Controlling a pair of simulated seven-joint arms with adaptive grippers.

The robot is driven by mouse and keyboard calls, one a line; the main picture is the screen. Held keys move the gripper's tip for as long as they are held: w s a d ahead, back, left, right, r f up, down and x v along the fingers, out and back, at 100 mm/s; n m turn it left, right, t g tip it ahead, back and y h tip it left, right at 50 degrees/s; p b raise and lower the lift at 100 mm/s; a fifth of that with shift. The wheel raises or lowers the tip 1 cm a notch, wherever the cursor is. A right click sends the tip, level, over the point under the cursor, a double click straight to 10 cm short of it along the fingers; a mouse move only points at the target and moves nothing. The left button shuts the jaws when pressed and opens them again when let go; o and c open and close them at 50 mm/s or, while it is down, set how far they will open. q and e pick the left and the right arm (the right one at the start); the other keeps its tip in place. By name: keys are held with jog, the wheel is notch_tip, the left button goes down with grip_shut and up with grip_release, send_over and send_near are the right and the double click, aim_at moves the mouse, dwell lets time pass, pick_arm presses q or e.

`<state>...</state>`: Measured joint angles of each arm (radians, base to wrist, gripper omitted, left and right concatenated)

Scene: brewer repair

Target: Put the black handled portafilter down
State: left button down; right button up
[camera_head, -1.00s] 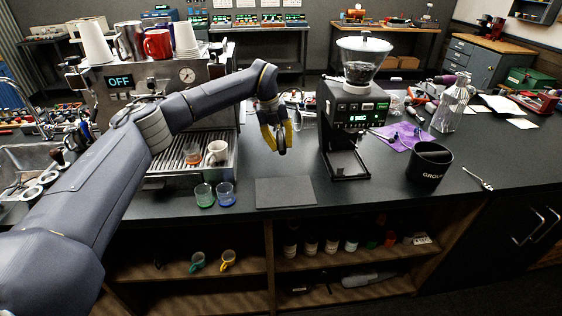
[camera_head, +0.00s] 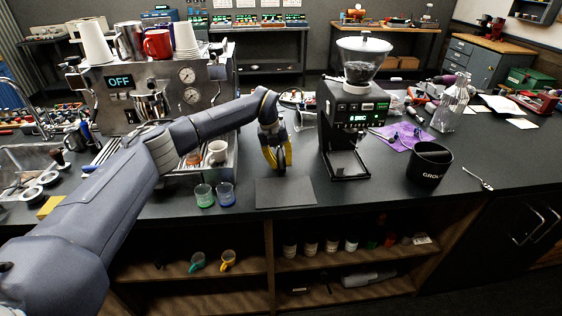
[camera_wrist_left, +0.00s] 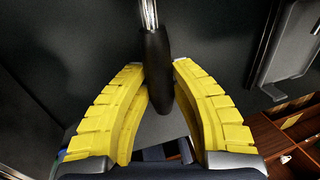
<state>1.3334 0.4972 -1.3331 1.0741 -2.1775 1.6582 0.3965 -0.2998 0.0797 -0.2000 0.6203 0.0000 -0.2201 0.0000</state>
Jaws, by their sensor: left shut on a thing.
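My left gripper (camera_head: 278,160) has yellow fingers and hangs over the counter at the back edge of the dark flat mat (camera_head: 285,193), between the espresso machine and the grinder. In the left wrist view my left gripper (camera_wrist_left: 160,75) is shut on the black handle of the portafilter (camera_wrist_left: 156,58). A shiny metal neck runs from the handle out of the top of that view, so the portafilter's head is out of sight there. In the head view the portafilter is mostly hidden by the fingers. I cannot tell whether it touches the counter. My right gripper is not in view.
The grinder (camera_head: 357,105) stands close on the right, with a black knock box (camera_head: 430,163) beyond it. The espresso machine (camera_head: 203,85) is on the left. A green-tinted glass (camera_head: 204,196) and a blue-tinted glass (camera_head: 226,194) stand left of the mat. The mat is bare.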

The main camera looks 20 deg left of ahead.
pick_arm(q)
jog(key=shift+f, duration=0.45)
jog(key=c, duration=1.2)
grip_release()
jog(key=shift+r, duration=0.1)
jog(key=v, duration=1.2)
jog(key=shift+r, duration=0.35)
jog(key=shift+s, duration=0.1)
